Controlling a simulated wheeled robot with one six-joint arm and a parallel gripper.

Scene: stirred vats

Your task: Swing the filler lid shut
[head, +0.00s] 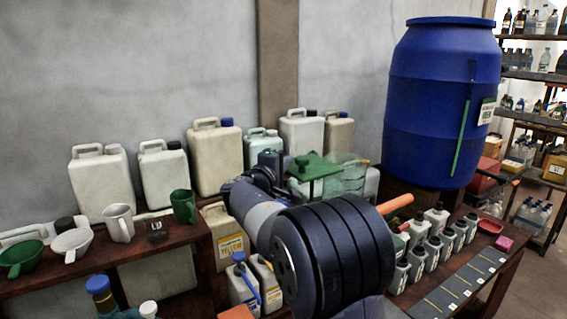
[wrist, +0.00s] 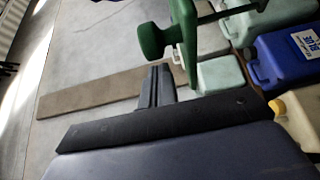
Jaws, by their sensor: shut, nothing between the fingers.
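The green filler lid (head: 318,166) shows in the head view just beyond my arm, as a flat plate with a small knob. It stands near a pale translucent vessel (head: 348,177); my arm partly hides the area, so I cannot tell how they join. In the wrist view the green lid (wrist: 185,42) is seen nearly edge-on, with its round knob (wrist: 150,39) sticking out to the left. My gripper (wrist: 158,72) is shut and empty, just below the knob in that picture. A gap appears between them, though depth is unclear.
Several white jugs (head: 217,158) line the wall behind. A large blue barrel (head: 440,105) stands to the right. Small grey bottles (head: 417,262) crowd the bench at front right. A shelf (head: 120,255) with cups and funnels is at left.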

